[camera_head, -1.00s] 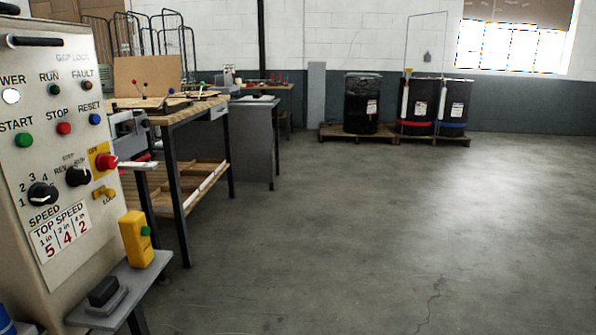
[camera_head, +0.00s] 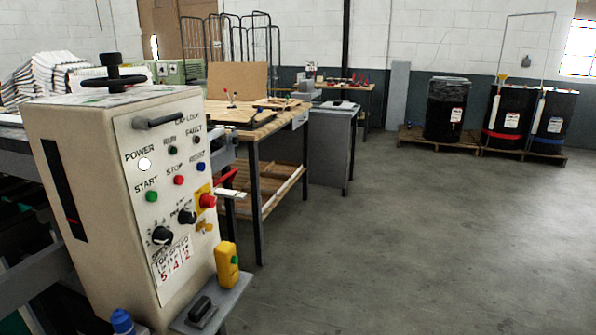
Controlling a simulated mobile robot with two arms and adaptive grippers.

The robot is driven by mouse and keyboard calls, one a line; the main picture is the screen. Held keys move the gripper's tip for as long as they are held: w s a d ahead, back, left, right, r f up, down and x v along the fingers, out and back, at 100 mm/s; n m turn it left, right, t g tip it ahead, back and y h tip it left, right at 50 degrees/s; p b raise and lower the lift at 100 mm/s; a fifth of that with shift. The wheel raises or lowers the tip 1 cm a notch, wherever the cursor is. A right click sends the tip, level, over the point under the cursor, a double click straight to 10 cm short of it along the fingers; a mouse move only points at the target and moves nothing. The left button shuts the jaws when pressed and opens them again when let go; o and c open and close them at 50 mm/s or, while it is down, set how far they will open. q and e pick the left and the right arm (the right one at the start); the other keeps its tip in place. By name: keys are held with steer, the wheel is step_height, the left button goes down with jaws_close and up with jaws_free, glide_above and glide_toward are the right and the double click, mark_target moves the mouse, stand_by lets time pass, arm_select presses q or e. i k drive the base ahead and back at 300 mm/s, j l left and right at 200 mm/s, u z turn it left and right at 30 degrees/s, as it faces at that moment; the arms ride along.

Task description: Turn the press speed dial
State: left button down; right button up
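The press control cabinet (camera_head: 95,190) stands at the left, with its control panel facing right. The black speed dial (camera_head: 162,236) is low on the panel, above the "TOP SPEED" label (camera_head: 173,262). A second black knob (camera_head: 187,215) is just right of it and a little higher. The green start button (camera_head: 152,196) and red stop button (camera_head: 178,180) are above the dial. A red emergency stop (camera_head: 207,200) on a yellow plate is at the panel's right side. Neither of my grippers is in view, and nothing touches the dial.
A grey shelf (camera_head: 232,300) with a yellow button box (camera_head: 227,264) juts out below the panel. A blue-capped object (camera_head: 122,321) is at the cabinet's foot. A wooden workbench (camera_head: 258,122) stands behind. Black drums (camera_head: 446,108) stand on pallets far back. The floor at right is clear.

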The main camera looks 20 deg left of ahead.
mark_target(161, 236)
steer(key=u, duration=1.25)
steer(key=l+u, duration=0.1)
steer(key=l, duration=0.2)
steer(key=i+l+u, duration=0.1)
steer(key=l, duration=0.25)
